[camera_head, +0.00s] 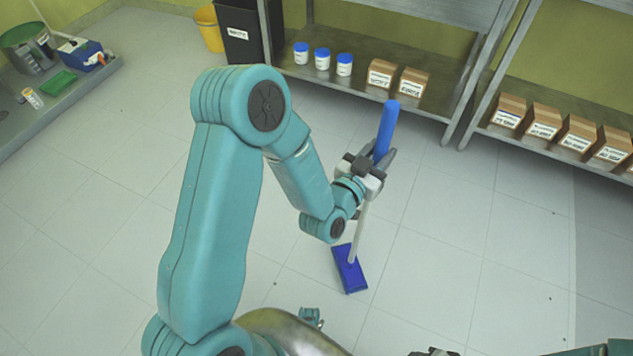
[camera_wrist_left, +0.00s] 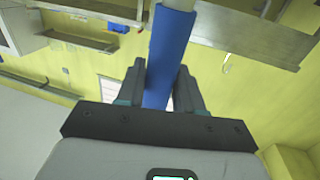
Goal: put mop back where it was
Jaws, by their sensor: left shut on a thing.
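The mop has a blue grip (camera_head: 386,130), a thin pale shaft (camera_head: 361,225) and a flat blue head (camera_head: 350,270). My left gripper (camera_head: 375,160) is shut on the mop's blue grip and holds it nearly upright, slightly tilted. The head is low over the tiled floor; I cannot tell if it touches. In the left wrist view the blue grip (camera_wrist_left: 170,55) stands between the two dark fingers (camera_wrist_left: 160,90). Of my right arm only bits show at the bottom right edge of the head view; its fingers cannot be made out.
A metal shelf (camera_head: 440,118) holds blue-lidded jars (camera_head: 322,58) and small boxes (camera_head: 381,73). Another shelf (camera_head: 555,115) at right holds several boxes. A black bin (camera_head: 240,35) and yellow bucket (camera_head: 210,30) stand at the back. A grey platform (camera_head: 85,97) at left holds cleaning items. The middle floor is clear.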

